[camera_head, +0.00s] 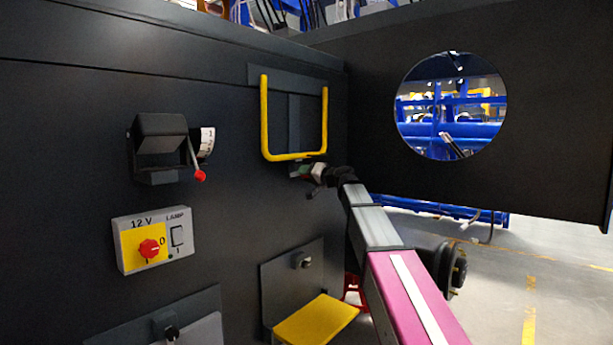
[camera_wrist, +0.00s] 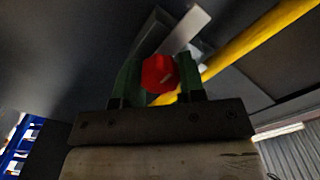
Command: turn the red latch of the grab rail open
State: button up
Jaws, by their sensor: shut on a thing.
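The yellow grab rail (camera_head: 294,157) is a U shape on a dark plate on the black wall in the head view. It also crosses the upper right of the wrist view (camera_wrist: 262,42) as a diagonal bar. The red latch (camera_wrist: 158,74) sits between the two green fingers of my gripper (camera_wrist: 159,80) in the wrist view, and the gripper is shut on it. A grey bar (camera_wrist: 186,30) runs up and right behind it. In the head view my gripper (camera_head: 308,171) is just under the rail's lower bar, and the latch is mostly hidden there.
A lever with a red knob (camera_head: 200,176) and a 12 V lamp panel (camera_head: 152,240) with a red knob are on the wall to the left. A yellow step (camera_head: 315,320) is below. A black panel with a round hole (camera_head: 560,110) stands to the right.

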jog(key=o, duration=0.9)
jog(key=shift+o, duration=0.2)
jog(key=v, duration=1.1)
jog(key=s+d+f+g+h, duration=0.1)
jog(key=s+f+g+h, duration=0.1)
jog(key=f, duration=0.9)
jog(key=s+d+f+m+g+h, duration=0.1)
jog(key=s+d+f+h, duration=0.15)
jog(key=f, duration=0.95)
jog(key=s+d+f+g+h, duration=0.1)
jog(key=s+f+g+h, duration=0.15)
jog(key=f, duration=0.85)
jog(key=s+d+f+g+h, duration=0.2)
jog(key=s+d+f, duration=0.3)
jog(key=s+f, duration=0.5)
jog(key=s+d+f+g+h, duration=0.3)
jog(key=s+d+f+h, duration=0.2)
jog(key=s+f, duration=0.5)
notch_tip(320, 180, down, 4)
jog(key=shift+d+f+m, duration=0.1)
jog(key=shift+d+m, duration=0.1)
jog(key=shift+m, duration=0.1)
